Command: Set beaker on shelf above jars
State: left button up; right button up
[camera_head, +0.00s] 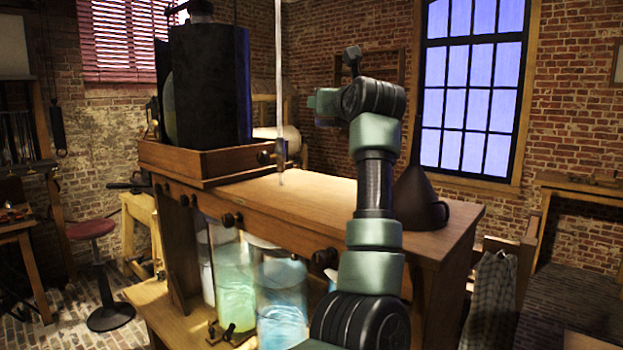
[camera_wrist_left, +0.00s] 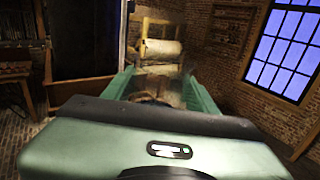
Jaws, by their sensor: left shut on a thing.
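The jars, a yellow-green one (camera_head: 235,285) and a pale blue one (camera_head: 280,305), stand under the wooden shelf (camera_head: 320,200) in the head view. My left gripper (camera_head: 322,104) is raised above the shelf, right of the dark cylinder. In the left wrist view its green fingers (camera_wrist_left: 160,78) are shut on the beaker, which is hardly distinguishable between them. The beaker's outline and base cannot be made out in either view. My right gripper is not in view.
A dark cylinder (camera_head: 210,90) stands in a wooden tray (camera_head: 190,165) on the shelf's left. A thin clear rod (camera_head: 280,80) hangs near it. A dark funnel-shaped vessel (camera_head: 418,200) stands at the right end. The shelf's middle is bare.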

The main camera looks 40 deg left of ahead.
pick_arm(q)
notch_tip(320, 180, down, 13)
jog(key=shift+s+f+p, duration=0.1)
jog(key=shift+p, duration=1.1)
notch_tip(320, 180, down, 3)
jog(key=shift+f+p, duration=0.1)
jog(key=shift+p, duration=0.35)
jog(key=shift+f, duration=0.3)
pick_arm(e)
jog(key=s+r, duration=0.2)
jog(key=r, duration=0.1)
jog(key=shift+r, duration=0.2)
